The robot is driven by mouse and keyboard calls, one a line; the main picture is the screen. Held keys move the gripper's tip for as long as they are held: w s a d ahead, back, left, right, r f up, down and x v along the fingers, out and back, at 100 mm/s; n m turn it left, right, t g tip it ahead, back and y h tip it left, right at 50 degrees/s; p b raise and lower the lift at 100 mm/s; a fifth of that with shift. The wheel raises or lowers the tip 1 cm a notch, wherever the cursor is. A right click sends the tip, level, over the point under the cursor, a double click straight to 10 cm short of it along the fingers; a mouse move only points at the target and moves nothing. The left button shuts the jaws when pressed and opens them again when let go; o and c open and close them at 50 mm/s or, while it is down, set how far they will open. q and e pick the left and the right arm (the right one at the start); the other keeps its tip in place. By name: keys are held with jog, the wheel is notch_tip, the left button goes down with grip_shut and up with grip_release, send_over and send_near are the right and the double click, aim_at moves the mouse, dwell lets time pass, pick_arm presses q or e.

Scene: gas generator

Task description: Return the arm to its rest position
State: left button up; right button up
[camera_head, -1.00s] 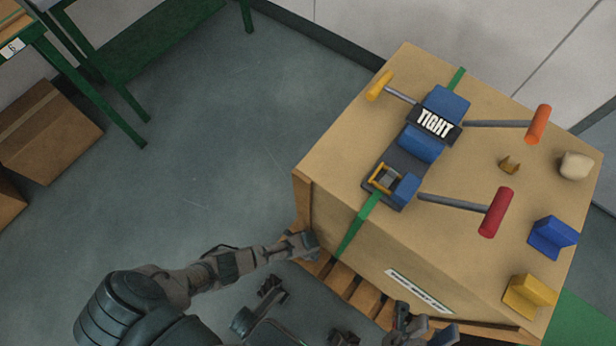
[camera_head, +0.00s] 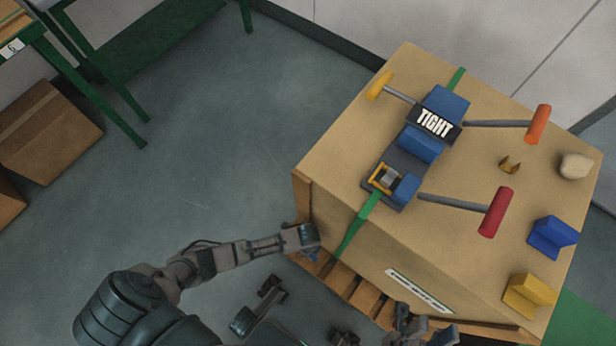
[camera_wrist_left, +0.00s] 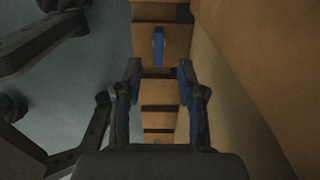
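My left arm (camera_head: 225,255) comes in from the lower left of the head view. Its gripper (camera_head: 312,255) is beside the near left corner of the big cardboard box, low by the pallet, and mostly hidden under the wrist. In the left wrist view the left gripper (camera_wrist_left: 160,78) has its two fingers apart with nothing gripped between them. My right gripper (camera_head: 423,326) is at the bottom edge of the head view, in front of the box. Its fingers look apart and empty, partly cut off by the frame.
The cardboard box (camera_head: 340,165) stands on a wooden pallet (camera_head: 340,280), close to the left gripper. On it are a blue ratchet device with a "TIGHT" label (camera_head: 435,123), a red handle (camera_head: 496,212) and an orange handle (camera_head: 538,124). Open floor (camera_head: 220,160) lies left.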

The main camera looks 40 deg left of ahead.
pick_arm(q)
jog(key=shift+r, duration=0.95)
